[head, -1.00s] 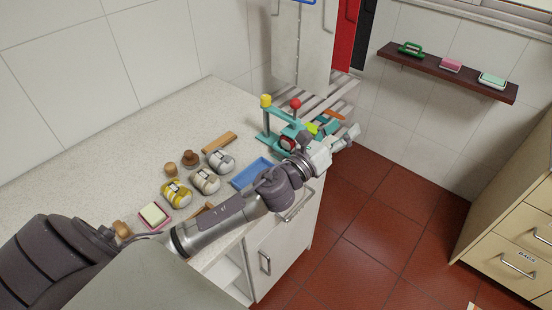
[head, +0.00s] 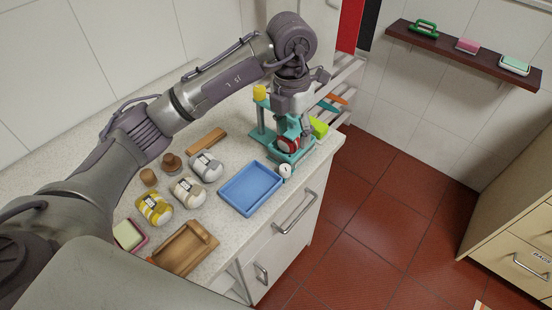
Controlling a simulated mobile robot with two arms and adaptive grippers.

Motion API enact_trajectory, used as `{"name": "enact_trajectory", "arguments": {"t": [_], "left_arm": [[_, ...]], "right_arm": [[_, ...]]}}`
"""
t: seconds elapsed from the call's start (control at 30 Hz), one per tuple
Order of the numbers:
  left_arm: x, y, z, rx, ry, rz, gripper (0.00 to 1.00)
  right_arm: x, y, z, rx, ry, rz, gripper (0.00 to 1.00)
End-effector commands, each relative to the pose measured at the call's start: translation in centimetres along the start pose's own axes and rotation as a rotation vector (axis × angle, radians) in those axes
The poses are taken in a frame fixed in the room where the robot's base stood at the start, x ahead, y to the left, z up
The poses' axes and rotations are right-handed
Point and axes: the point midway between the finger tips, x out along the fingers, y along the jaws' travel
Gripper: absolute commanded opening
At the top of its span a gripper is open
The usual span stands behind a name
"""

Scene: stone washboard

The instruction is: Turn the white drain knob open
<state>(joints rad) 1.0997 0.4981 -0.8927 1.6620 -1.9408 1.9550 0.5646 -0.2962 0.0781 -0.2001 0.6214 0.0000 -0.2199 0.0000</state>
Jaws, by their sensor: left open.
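A small white knob (head: 285,170), which looks like the drain knob, is on the low front of a teal device (head: 262,133) at the counter's front right corner. The device also bears a yellow cap (head: 259,92) and a round red part (head: 288,146). My left gripper (head: 302,128) is open and points down over the device, above and a little right of the knob, apart from it. The gripper and wrist hide the device's upper right part. I cannot tell whether the fingers touch the device. My right gripper is out of view.
A blue tray (head: 251,188) lies just left of the knob. Several jars (head: 188,191), a wooden tray (head: 184,249) and a wooden block (head: 206,141) stand farther left. A yellow-green block (head: 319,127) is right of my gripper. Red floor is open in front.

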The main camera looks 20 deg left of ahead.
Motion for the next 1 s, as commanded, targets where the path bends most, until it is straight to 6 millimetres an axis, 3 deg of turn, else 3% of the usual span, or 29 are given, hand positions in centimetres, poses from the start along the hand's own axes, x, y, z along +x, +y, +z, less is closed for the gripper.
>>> {"name": "enact_trajectory", "arguments": {"t": [0.13,0.27,0.47,0.7,1.0], "left_arm": [[-0.2,1.2,-0.4,-0.061,0.025,0.065,0.55],[1.3,1.2,-0.5,-0.061,0.029,0.062,0.55],[5.5,1.4,-0.7,-0.061,0.032,0.058,0.55],[9.9,1.7,-0.8,-0.06,0.03,0.06,0.55],[13.0,2.0,-0.8,-0.059,0.026,0.062,0.55]], "right_arm": [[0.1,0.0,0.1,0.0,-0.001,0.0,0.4],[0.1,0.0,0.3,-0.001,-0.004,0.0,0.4],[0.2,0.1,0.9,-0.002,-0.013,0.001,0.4],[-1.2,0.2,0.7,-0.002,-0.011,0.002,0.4],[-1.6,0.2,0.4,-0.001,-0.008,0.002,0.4]]}}
